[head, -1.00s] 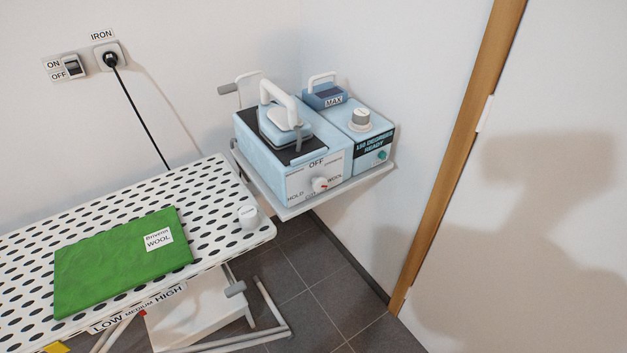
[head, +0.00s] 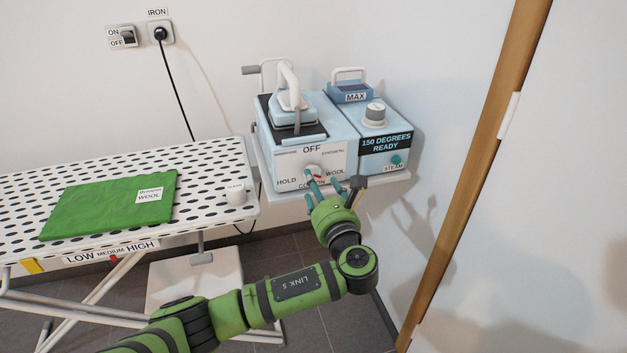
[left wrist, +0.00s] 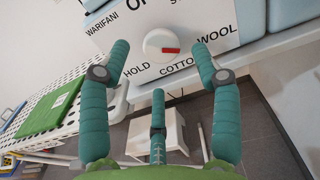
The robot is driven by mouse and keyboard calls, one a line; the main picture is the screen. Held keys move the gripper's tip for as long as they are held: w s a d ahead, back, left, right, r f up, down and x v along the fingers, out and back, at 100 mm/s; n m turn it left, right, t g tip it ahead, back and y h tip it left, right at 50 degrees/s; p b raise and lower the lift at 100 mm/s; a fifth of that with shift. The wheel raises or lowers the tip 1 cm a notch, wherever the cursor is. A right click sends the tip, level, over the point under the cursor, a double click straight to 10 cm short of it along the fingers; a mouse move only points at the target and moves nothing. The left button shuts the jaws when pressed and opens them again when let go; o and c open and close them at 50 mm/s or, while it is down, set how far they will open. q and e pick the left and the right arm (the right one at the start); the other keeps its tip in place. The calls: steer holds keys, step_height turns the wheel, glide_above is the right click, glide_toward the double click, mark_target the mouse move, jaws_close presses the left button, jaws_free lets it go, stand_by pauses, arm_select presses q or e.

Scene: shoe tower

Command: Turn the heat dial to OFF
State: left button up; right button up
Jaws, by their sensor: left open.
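The heat dial (head: 313,170) is a white knob with a red mark on the front of the pale blue iron station (head: 270,152). OFF is printed above it, with HOLD, COTTON and WOOL around its lower side. In the left wrist view the dial (left wrist: 158,43) sits upper centre, its red mark pointing right, toward the WOOL and COTTON side. My left gripper (head: 331,183) is open in front of the panel, fingers toward the dial. In the wrist view the fingers are spread either side of the dial with nothing between them; contact cannot be told. My right gripper is not in view.
The iron (head: 291,108) rests on top of the station. Beside it stands a blue unit (head: 385,128) with a display reading 150 DEGREES READY and its own knob (head: 375,112). Left is the ironing board (head: 110,172) with a green cloth (head: 95,208). A wall is close on the right.

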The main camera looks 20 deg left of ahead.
mark_target(312, 171)
arm_select(q)
steer(key=x, duration=0.4)
steer(key=shift+w, duration=0.1)
steer(key=c, duration=1.1)
steer(key=shift+f, duration=0.1)
steer(key=shift+c, duration=0.3)
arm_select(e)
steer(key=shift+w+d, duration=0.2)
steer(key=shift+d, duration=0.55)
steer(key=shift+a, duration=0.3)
